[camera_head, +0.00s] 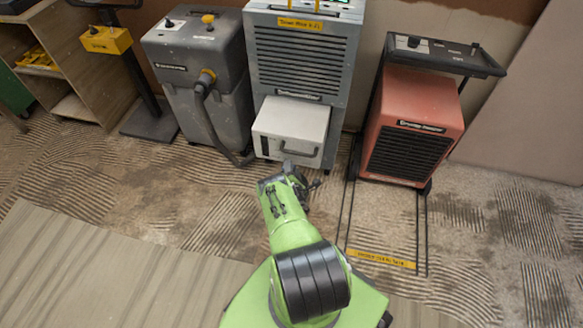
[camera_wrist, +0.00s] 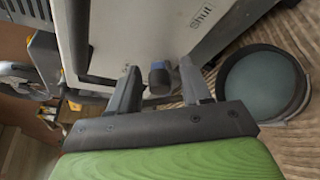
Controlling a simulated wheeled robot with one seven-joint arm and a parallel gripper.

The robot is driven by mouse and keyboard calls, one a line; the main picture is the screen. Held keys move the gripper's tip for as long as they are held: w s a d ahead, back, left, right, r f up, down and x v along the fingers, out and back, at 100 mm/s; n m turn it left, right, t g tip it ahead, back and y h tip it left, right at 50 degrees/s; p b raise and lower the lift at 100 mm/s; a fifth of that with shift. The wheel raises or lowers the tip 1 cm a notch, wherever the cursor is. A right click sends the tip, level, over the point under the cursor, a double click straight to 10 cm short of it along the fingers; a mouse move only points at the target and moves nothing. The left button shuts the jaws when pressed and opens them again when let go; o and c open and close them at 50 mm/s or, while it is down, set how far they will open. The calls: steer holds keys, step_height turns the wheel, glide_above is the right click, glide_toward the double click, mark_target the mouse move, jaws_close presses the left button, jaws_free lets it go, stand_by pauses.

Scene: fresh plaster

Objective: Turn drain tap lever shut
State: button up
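The word "Shut" is printed on the panel. My gripper (camera_wrist: 158,70) is open, with one finger on each side of the tap part in the picture. I cannot tell whether either finger touches it. In the head view, my gripper (camera_head: 286,172) is low in front of the white tank (camera_head: 293,127) of the grey dehumidifier (camera_head: 301,60). The tap cannot be made out there.
A round bucket (camera_wrist: 224,82) of bluish liquid stands right of my fingers in the wrist view. A grey machine with a hose (camera_head: 202,70) stands left of the dehumidifier, a red unit (camera_head: 411,127) right. Floor at the far right is clear.

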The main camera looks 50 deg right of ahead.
jaws_close()
steer(key=shift+s+d+f+m, duration=0.15)
steer(key=shift+f+m, duration=0.2)
steer(key=shift+m, duration=0.25)
jaws_free()
